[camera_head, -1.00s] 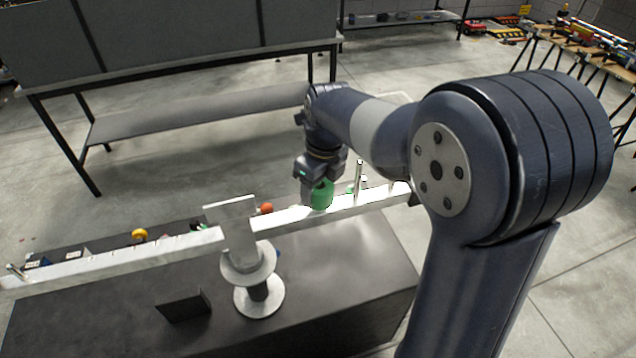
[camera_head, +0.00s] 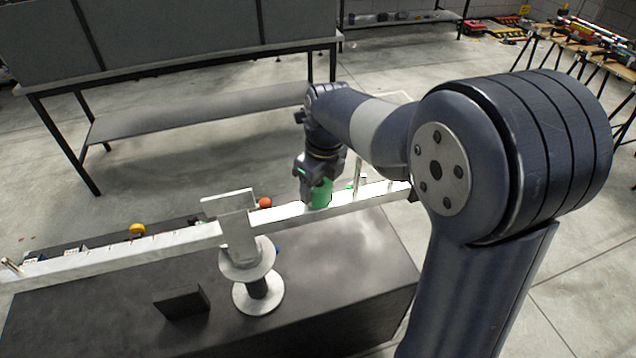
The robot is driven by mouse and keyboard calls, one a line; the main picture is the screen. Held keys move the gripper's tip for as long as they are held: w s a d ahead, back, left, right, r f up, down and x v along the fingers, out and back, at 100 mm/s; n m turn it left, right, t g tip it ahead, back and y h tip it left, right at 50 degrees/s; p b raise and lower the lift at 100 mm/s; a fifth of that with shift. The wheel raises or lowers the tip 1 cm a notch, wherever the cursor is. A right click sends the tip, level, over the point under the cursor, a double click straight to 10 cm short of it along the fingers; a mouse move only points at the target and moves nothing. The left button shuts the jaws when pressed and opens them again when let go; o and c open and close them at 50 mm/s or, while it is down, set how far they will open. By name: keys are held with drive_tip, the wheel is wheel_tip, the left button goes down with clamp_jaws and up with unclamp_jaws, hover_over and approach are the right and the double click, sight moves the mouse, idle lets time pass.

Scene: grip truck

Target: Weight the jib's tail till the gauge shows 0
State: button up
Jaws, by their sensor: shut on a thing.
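The jib is a long pale metal beam (camera_head: 120,255) across a round-based pivot stand (camera_head: 258,295) on a dark cabinet top. Its right part (camera_head: 374,197) carries an upright pin (camera_head: 359,172) near its end. My gripper (camera_head: 318,190) is shut on a green weight (camera_head: 321,194) at the right part of the beam. I cannot tell whether the weight touches the beam. A pale plate (camera_head: 229,203) tops the stand, and no gauge reading can be made out.
An orange ball-like thing (camera_head: 265,202) and a yellow one (camera_head: 137,229) show behind the beam. A small dark panel (camera_head: 182,303) stands on the cabinet top (camera_head: 340,270) in front. A long bench (camera_head: 190,105) stands behind on the floor.

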sight(323, 186)
drive_tip(key=shift+s+d+f, duration=0.1)
drive_tip(key=shift+s+f, duration=0.3)
drive_tip(key=shift+f, duration=0.4)
drive_tip(key=o, duration=1)
drive_tip(key=shift+f+g, duration=0.1)
drive_tip(key=shift+g, duration=0.2)
drive_tip(key=shift+o, duration=0.2)
drive_tip(key=shift+r, duration=0.4)
drive_tip(key=r, duration=0.7)
drive_tip(key=d+r, duration=0.1)
drive_tip(key=r, duration=0.3)
drive_tip(key=shift+s+r, duration=0.2)
drive_tip(key=shift+r, duration=0.1)
drive_tip(key=f, duration=0.7)
drive_tip(key=w+a+f, duration=0.1)
drive_tip(key=f, duration=0.2)
drive_tip(key=shift+f, duration=0.35)
